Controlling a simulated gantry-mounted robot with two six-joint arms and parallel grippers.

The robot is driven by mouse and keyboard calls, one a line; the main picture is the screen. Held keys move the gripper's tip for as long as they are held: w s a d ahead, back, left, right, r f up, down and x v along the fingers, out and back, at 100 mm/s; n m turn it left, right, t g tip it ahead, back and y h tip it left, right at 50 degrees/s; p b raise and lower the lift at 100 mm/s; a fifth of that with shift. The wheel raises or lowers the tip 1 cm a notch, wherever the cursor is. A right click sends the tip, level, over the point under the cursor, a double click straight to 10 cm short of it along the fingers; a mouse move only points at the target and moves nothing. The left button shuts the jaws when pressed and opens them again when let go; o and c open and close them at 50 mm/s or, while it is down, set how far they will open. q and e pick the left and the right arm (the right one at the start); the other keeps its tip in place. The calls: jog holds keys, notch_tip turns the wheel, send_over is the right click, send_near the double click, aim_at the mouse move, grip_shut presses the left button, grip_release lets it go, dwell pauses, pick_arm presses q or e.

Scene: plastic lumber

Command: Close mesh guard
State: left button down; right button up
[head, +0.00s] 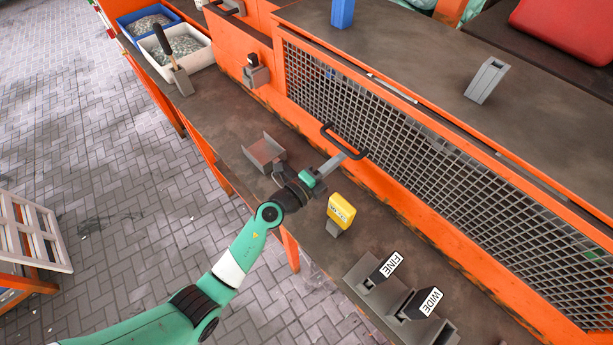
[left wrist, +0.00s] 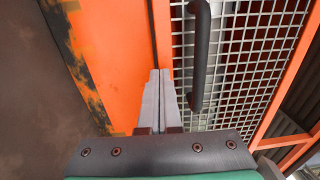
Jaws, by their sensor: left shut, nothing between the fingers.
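The mesh guard (head: 440,165) is a grey grid panel in an orange frame along the back of the bench. I cannot tell whether it sits flush with its frame. Its black bar handle (head: 343,141) is near its left part; in the left wrist view the handle (left wrist: 200,60) stands in front of the mesh (left wrist: 245,60). My left gripper (head: 340,160) is shut and empty, its fingertips close to the handle's lower end. In the left wrist view the fingers (left wrist: 160,80) are just left of the handle, not around it. My right gripper is not in view.
On the bench stand a small brownish tray (head: 264,150), a yellow labelled block (head: 341,211), and holders with FINE (head: 386,268) and WIDE (head: 421,303) tags. White (head: 190,58) and blue (head: 147,20) bins are at the far left. A grey block (head: 486,80) sits on the upper top.

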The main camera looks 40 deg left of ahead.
pick_arm(q)
jog(key=s+a+p, duration=0.2)
jog(key=s+p, duration=0.1)
jog(key=s, duration=0.9)
jog(key=shift+s+f, duration=0.15)
jog(key=shift+s, duration=0.25)
